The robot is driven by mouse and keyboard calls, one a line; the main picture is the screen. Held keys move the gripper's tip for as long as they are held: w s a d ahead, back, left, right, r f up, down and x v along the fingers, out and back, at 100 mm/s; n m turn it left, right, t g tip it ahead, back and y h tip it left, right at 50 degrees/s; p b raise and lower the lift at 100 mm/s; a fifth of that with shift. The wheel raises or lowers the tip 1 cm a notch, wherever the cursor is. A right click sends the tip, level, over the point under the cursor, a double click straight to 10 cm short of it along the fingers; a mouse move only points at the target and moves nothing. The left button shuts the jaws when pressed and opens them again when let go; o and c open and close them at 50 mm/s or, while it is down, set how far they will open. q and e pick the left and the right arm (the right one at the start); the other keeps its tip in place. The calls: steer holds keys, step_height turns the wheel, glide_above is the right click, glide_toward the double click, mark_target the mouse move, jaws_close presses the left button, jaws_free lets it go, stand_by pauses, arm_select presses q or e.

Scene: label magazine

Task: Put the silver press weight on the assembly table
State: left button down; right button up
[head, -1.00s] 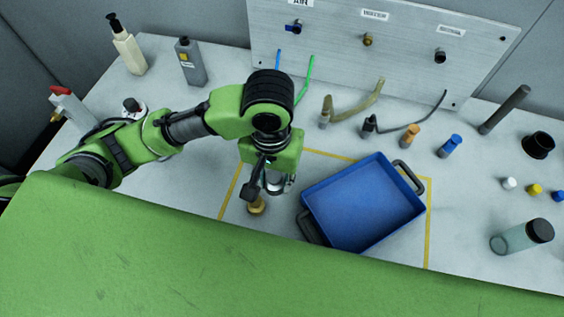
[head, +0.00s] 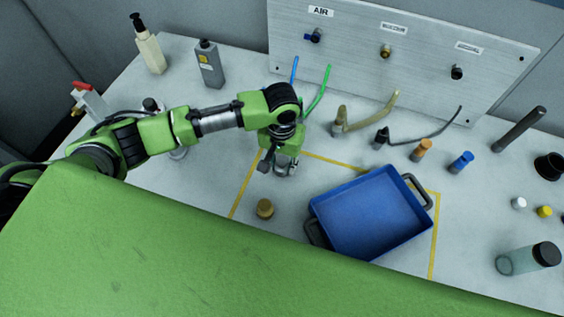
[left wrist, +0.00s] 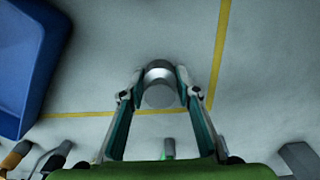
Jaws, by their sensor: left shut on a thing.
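The silver press weight (left wrist: 159,86) is a short shiny cylinder between the two fingers of my left gripper (left wrist: 158,84) in the left wrist view. In the head view, my left gripper (head: 282,168) points down, shut on the weight, inside the yellow tape outline on the pale grey table (head: 215,180). The arm hides much of the weight there. I cannot tell whether the weight touches the table. My right gripper is not in view.
A brass weight (head: 265,209) stands just in front of the left gripper. A blue tray (head: 325,212) with dark handles sits to its right. A panel (head: 420,60) with hoses rises behind. Bottles stand at the back left, and a clear jar (head: 520,261) lies at the right.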

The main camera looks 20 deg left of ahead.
mark_target(282, 161)
arm_select(q)
steer(key=shift+f, duration=0.15)
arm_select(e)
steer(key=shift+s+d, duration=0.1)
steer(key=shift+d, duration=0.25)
arm_select(q)
steer(key=c, duration=1.6)
jaws_free()
steer(key=shift+f, duration=0.1)
steer(key=shift+o, duration=0.2)
steer(key=shift+s, duration=0.1)
step_height(282, 161, up, 12)
steer(key=shift+f+b, duration=0.2)
steer(key=shift+b, duration=0.6)
steer(key=shift+r, duration=0.4)
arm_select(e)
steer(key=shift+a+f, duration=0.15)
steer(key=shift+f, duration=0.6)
arm_select(q)
steer(key=shift+f, duration=0.1)
